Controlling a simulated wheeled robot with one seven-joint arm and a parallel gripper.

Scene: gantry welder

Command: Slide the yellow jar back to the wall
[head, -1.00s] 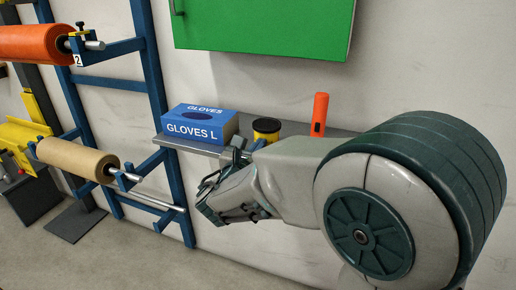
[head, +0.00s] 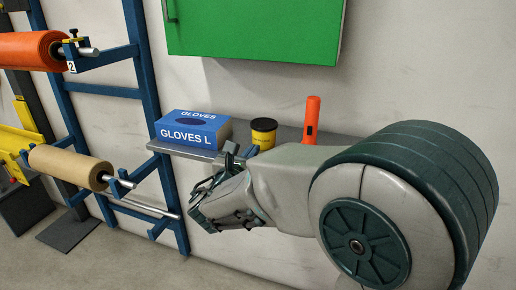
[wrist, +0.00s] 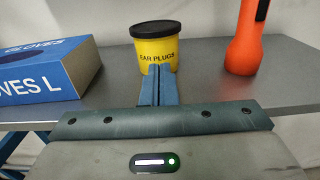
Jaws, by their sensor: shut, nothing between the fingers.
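The yellow jar (wrist: 154,48), with a black lid and the words "EAR PLUGS", stands upright on the grey shelf (wrist: 215,91). In the head view the jar (head: 263,134) stands between the glove box and the orange torch, with the wall behind it. My gripper (wrist: 159,72) is shut with nothing in it. Its blue fingertips point at the jar's front and overlap its lower part in the wrist view. I cannot tell whether they touch it.
A blue glove box (wrist: 44,70) stands left of the jar. An orange torch (wrist: 245,40) stands to its right. A green cabinet (head: 255,30) hangs on the wall above. A blue rack with an orange roll (head: 30,50) and a tan roll (head: 70,166) is at the left.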

